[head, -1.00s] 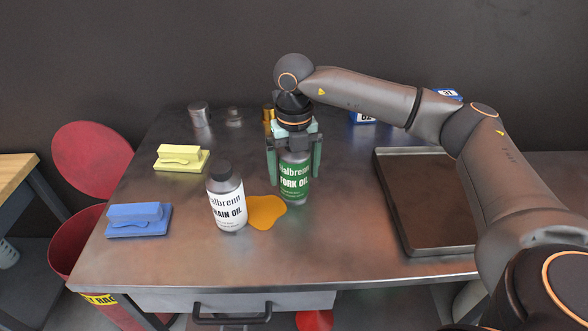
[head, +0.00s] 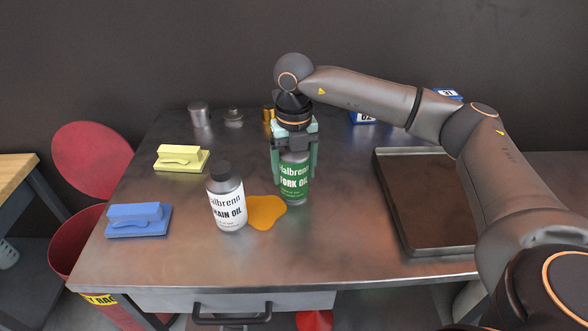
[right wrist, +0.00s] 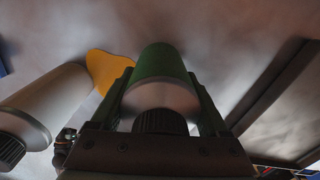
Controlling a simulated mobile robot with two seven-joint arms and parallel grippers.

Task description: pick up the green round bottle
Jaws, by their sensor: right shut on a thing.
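The green round bottle, labelled fork oil (head: 294,184), stands upright on the metal bench. My right gripper (head: 295,170) points straight down over it, with one finger on each side, and is shut on it. In the right wrist view the green bottle (right wrist: 160,68) sits between the two fingers, its dark cap toward the camera. The bottle's top is hidden by the gripper in the head view. My left gripper is not in view.
A white chain oil bottle (head: 227,203) stands close on the left, beside an orange spill (head: 266,212). A yellow brush (head: 181,158) and a blue brush (head: 138,220) lie further left. A dark tray (head: 391,205) lies right. Small metal cans (head: 199,115) stand behind.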

